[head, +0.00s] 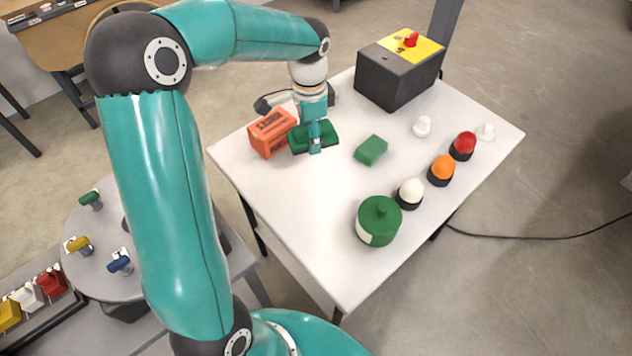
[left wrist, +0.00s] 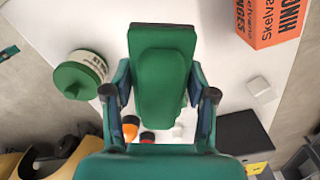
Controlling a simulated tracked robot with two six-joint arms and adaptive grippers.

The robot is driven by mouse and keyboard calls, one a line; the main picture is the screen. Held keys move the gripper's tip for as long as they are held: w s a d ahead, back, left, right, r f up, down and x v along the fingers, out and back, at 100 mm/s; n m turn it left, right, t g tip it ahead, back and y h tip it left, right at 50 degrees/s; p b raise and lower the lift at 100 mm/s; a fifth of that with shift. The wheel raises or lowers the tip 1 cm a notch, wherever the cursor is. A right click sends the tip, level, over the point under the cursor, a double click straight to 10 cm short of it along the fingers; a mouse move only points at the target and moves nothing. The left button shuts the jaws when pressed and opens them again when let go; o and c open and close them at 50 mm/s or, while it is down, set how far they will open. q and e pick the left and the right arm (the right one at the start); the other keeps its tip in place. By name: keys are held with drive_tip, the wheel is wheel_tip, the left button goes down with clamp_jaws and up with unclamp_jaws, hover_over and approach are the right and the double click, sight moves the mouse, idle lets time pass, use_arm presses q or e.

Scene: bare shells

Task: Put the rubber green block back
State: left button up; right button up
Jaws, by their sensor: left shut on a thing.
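My left gripper (head: 315,148) is shut on a dark green block (head: 299,139), beside the orange box (head: 271,134). The held block sticks out on both sides of the fingers. In the left wrist view the held block (left wrist: 162,38) lies lengthwise between the two fingers (left wrist: 161,95), with a narrower, lighter raised part (left wrist: 160,85). I cannot tell whether it touches the table. A second, lighter green block (head: 371,150) lies flat on the white table (head: 285,210), right of the gripper. My right gripper is not in view.
A round green container (head: 379,222) stands near the front edge. White, orange and red domes on black bases line the right side. The table's left front is clear.

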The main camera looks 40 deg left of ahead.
sight(312, 183)
use_arm(q)
wheel_tip(312, 183, down, 16)
drive_tip(key=shift+p, duration=0.45)
drive_tip(key=o, duration=1.6)
drive_tip(key=shift+f, duration=0.1)
drive_tip(key=shift+c, duration=0.2)
wheel_tip(312, 183, up, 12)
drive_tip(key=shift+b, duration=0.35)
